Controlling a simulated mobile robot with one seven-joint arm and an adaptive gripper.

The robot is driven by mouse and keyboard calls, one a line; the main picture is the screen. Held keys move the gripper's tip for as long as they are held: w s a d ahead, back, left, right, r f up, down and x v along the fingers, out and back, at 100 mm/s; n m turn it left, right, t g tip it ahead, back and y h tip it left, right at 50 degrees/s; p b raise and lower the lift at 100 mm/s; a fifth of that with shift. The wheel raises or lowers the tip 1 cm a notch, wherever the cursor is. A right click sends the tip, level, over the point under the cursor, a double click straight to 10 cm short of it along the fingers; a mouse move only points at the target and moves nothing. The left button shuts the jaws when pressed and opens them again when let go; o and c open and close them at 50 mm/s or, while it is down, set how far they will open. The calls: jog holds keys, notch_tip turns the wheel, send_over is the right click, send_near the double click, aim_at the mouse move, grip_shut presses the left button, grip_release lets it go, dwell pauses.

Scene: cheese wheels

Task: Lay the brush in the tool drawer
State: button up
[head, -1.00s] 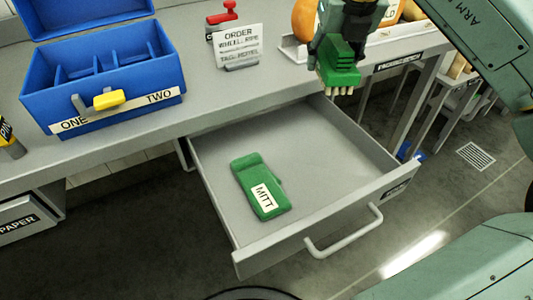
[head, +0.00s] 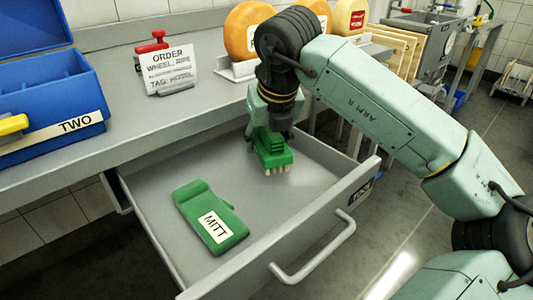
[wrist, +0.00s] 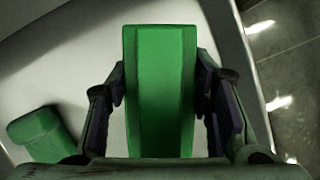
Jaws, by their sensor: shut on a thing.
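My gripper (head: 272,140) is shut on the green brush (head: 275,155), whose pale bristles point down. The brush is over the right rear part of the open tool drawer (head: 290,205). Whether the bristles touch the drawer floor, I cannot tell. In the wrist view the brush (wrist: 160,90) sits between my two fingers. A green mitt (head: 210,215) with a white MITT label lies in the drawer, to the left of the brush and apart from it.
The drawer's front wall with its handle (head: 315,250) faces me. On the counter above are a blue compartment box (head: 70,125), an order sign (head: 170,70) and cheese wheels (head: 243,30). The drawer floor between mitt and brush is clear.

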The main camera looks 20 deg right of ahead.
jog(key=shift+f, duration=0.95)
jog(key=shift+f+b, duration=0.1)
jog(key=shift+b, duration=0.2)
jog(key=shift+f, duration=0.15)
jog(key=o, duration=1.1)
jog(key=shift+o, duration=0.2)
jog(key=shift+s+r, duration=0.15)
jog(key=shift+r, duration=0.5)
jog(key=p+v, duration=0.1)
jog(key=v, duration=1)
jog(key=shift+r, duration=0.1)
